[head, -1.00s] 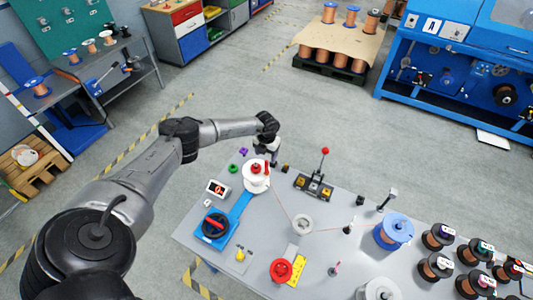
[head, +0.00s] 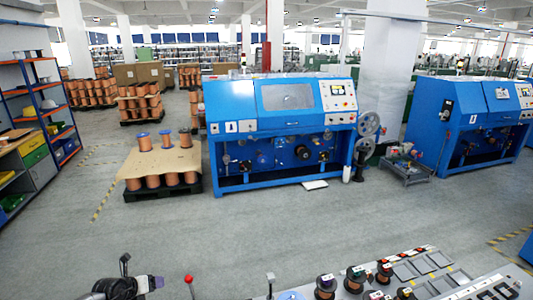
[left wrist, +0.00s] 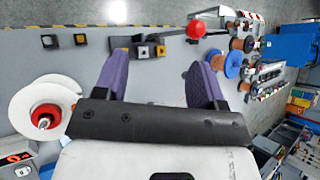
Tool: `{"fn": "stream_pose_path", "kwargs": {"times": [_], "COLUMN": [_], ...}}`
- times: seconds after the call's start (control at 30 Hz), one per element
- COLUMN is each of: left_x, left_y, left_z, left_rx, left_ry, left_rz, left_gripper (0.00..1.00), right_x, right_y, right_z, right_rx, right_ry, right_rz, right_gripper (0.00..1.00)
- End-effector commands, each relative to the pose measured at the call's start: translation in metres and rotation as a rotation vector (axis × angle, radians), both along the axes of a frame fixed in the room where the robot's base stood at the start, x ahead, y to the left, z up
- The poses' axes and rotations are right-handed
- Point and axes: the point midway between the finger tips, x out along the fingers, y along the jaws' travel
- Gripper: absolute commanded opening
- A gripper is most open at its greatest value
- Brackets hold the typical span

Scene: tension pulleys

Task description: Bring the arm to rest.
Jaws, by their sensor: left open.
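My left gripper (left wrist: 163,72) is open, with two purple fingers spread wide and nothing seen between them. In the head view, part of it (head: 148,284) shows at the lower left edge, left of a red-knobbed lever (head: 190,281). In the left wrist view, the gripper is above the grey bench (left wrist: 100,62). A white pulley with a red hub (left wrist: 42,116) lies left of the fingers. The red knob (left wrist: 195,29) and small square blocks (left wrist: 151,51) show beyond the fingertips. My right gripper is in neither view.
In the left wrist view, a blue-flanged copper spool (left wrist: 234,64) stands right of the fingers. In the head view, several spools (head: 354,278) line the bench at the bottom. A blue machine (head: 283,130) and a spool pallet (head: 160,168) stand beyond open floor (head: 250,225).

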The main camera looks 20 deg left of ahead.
Motion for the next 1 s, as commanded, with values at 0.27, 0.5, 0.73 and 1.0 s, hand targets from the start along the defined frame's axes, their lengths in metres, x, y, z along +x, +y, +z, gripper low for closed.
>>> {"fn": "stream_pose_path", "kwargs": {"times": [0.27, 0.5, 0.73, 1.0], "left_x": [0.060, 0.055, -0.011, -0.147], "left_y": [-0.060, -0.108, -0.181, -0.290], "left_z": [0.136, 0.250, 0.253, 0.208], "left_rx": [-0.289, -0.690, -1.114, -1.432], "left_ry": [-0.655, -1.026, -0.848, -0.166], "left_rz": [0.181, 0.558, 1.094, 1.477], "left_gripper": [0.64, 0.64, 0.64, 0.64], "right_x": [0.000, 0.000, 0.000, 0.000], "right_y": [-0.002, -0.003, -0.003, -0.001], "right_z": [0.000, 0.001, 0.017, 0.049], "right_rx": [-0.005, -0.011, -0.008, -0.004], "right_ry": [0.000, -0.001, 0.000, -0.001], "right_rz": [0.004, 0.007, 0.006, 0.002], "right_gripper": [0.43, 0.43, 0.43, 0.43]}}
